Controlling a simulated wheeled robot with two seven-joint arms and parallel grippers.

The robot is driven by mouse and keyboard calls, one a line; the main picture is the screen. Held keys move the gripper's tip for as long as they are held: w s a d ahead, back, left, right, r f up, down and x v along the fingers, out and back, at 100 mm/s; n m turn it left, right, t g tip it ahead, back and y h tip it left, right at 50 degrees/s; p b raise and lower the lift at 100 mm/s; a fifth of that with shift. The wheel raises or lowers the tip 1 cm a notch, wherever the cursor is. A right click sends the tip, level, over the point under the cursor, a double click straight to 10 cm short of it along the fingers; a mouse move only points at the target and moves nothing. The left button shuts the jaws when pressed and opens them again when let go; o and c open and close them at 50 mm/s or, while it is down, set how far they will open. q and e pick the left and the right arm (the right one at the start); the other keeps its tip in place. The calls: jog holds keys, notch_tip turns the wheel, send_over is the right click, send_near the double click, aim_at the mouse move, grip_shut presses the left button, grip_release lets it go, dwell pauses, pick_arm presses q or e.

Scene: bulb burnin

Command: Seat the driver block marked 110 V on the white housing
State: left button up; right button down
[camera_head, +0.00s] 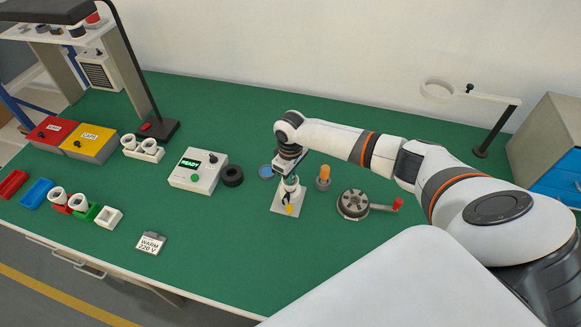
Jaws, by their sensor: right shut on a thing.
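My right gripper (289,172) points down over a small pale plate (278,208) in the middle of the table. It is shut on a small white part (291,184), partly hidden by the jaws; I cannot tell whether this is the housing or the driver block. Small dark, green and yellow pieces (289,209) show just below it, over the plate. Whether the held part touches them is too small to tell. I can read no 110 V mark anywhere. A grey card (151,243) at the front left reads WARM 220 V. My left gripper is out of view.
A READY box (188,180), a black ring (232,176) and a blue disc (266,171) stand left of the gripper. An orange-topped piece (324,177) and a red-handled crank (354,204) stand close on its right. White cups and bins fill the left; the front middle is clear.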

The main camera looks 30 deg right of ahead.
dwell(0.4)
jog(key=c, duration=1.4)
grip_release()
jog(key=shift+o, duration=0.2)
notch_tip(320, 180, up, 11)
jog(key=shift+f+b, duration=0.2)
jog(key=shift+b, duration=0.4)
jog(key=shift+r, duration=0.75)
jog(key=shift+f, duration=0.1)
jog(key=shift+a, duration=0.1)
